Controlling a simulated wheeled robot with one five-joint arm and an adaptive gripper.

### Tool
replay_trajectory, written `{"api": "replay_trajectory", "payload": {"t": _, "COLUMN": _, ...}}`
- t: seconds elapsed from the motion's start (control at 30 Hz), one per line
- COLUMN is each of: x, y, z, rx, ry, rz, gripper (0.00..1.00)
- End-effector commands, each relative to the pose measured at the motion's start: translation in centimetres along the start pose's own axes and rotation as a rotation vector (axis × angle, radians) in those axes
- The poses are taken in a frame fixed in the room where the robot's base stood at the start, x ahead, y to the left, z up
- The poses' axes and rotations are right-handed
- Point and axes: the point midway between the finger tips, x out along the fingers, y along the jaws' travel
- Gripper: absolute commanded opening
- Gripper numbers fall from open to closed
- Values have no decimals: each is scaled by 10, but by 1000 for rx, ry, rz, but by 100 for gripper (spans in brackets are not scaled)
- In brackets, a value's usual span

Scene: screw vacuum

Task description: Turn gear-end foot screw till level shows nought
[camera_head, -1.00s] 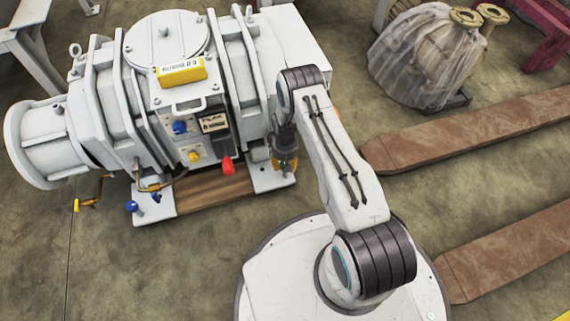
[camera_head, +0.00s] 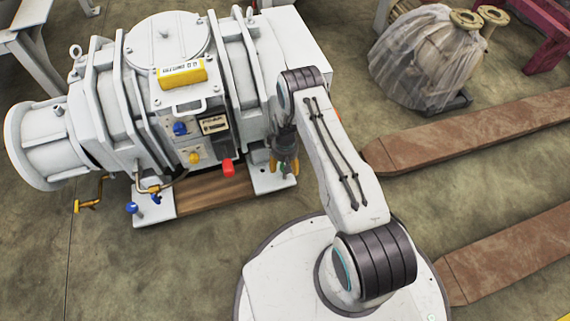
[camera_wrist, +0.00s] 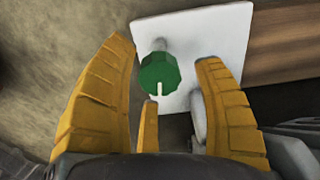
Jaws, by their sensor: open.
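A green knobbed foot screw (camera_wrist: 160,73) with a white mark at its rim stands on a pale foot plate (camera_wrist: 210,32) in the wrist view. My gripper (camera_wrist: 165,52) is open, with its yellow fingers spread to either side of the green knob. I cannot tell whether any finger touches it. In the head view my gripper (camera_head: 285,166) is low at the right foot of the white vacuum pump (camera_head: 118,115). A yellow level (camera_head: 181,73) sits on top of the pump; its reading is too small to read.
A blue foot knob (camera_head: 131,208) and a yellow-handled crank (camera_head: 88,204) are at the pump's left foot. A red knob (camera_head: 228,168) projects close to the left of my gripper. Rusty forks (camera_head: 470,130) and a wrapped object (camera_head: 425,55) are to the right.

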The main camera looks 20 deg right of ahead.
Motion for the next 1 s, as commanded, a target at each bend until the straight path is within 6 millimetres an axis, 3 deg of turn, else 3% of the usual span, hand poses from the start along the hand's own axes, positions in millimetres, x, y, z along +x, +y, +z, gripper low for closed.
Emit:
{"api": "replay_trajectory", "payload": {"t": 0.27, "x": -16, "y": 0, "z": 0, "rx": 0, "ry": 0, "rz": 0, "gripper": 62}}
{"api": "replay_trajectory", "payload": {"t": 0.7, "x": -88, "y": 0, "z": -1, "rx": 0, "ry": 1, "rz": 0, "gripper": 62}}
{"api": "replay_trajectory", "payload": {"t": 1.0, "x": -116, "y": 0, "z": -1, "rx": 1, "ry": 1, "rz": 0, "gripper": 62}}
